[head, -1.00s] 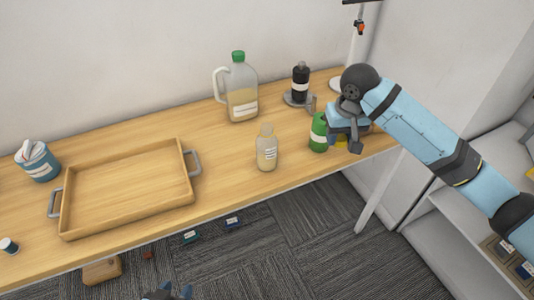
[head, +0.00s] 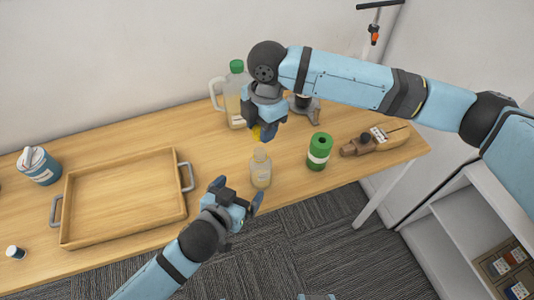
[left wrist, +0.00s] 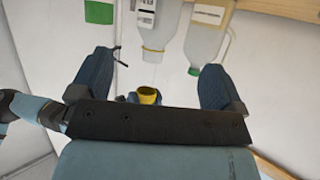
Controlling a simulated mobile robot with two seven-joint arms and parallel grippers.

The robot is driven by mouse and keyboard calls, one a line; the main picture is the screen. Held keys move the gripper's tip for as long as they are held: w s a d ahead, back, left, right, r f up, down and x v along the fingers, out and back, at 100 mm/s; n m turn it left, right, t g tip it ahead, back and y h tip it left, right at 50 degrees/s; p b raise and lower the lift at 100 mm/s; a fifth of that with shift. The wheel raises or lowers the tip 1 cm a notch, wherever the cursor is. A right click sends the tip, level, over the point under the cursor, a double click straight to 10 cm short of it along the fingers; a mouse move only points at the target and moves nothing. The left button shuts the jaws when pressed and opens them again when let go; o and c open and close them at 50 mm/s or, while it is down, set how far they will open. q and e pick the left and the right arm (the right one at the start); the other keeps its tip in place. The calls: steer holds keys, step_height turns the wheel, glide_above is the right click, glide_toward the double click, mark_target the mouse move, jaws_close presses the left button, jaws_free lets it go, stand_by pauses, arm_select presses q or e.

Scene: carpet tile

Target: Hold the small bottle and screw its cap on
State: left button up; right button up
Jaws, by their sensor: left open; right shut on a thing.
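The small bottle (head: 261,171), clear with a pale label and an uncapped neck, stands upright on the table. It also shows, inverted, at the top of the left wrist view (left wrist: 153,30). The yellow cap (head: 256,133) is in my right gripper (head: 263,133), which is shut on it just above and behind the bottle's mouth, apart from it. The cap also shows in the left wrist view (left wrist: 149,96). My left gripper (head: 238,192) is open and empty, in front and to the left of the bottle, its fingers not around it.
A green-capped jug (head: 235,100) stands behind, partly hidden by my right gripper. A green canister (head: 319,151) stands right of the bottle, with a wooden tool-like object (head: 374,141) beyond. A wooden tray (head: 68,217) and a blue tub (head: 39,168) are at left.

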mark_target(261, 165)
steer(key=shift+a+r+n, duration=0.1)
steer(key=shift+n, duration=0.2)
arm_select(q)
steer(key=shift+d+r, duration=0.15)
steer(key=shift+r, duration=0.15)
arm_select(e)
steer(key=shift+s+a, duration=0.1)
steer(key=shift+s, duration=0.1)
arm_select(q)
steer(key=x, duration=1.2)
steer(key=shift+d, duration=0.1)
steer(key=c, duration=1.4)
steer(key=shift+o, duration=0.2)
arm_select(e)
steer(key=shift+f, duration=2.45)
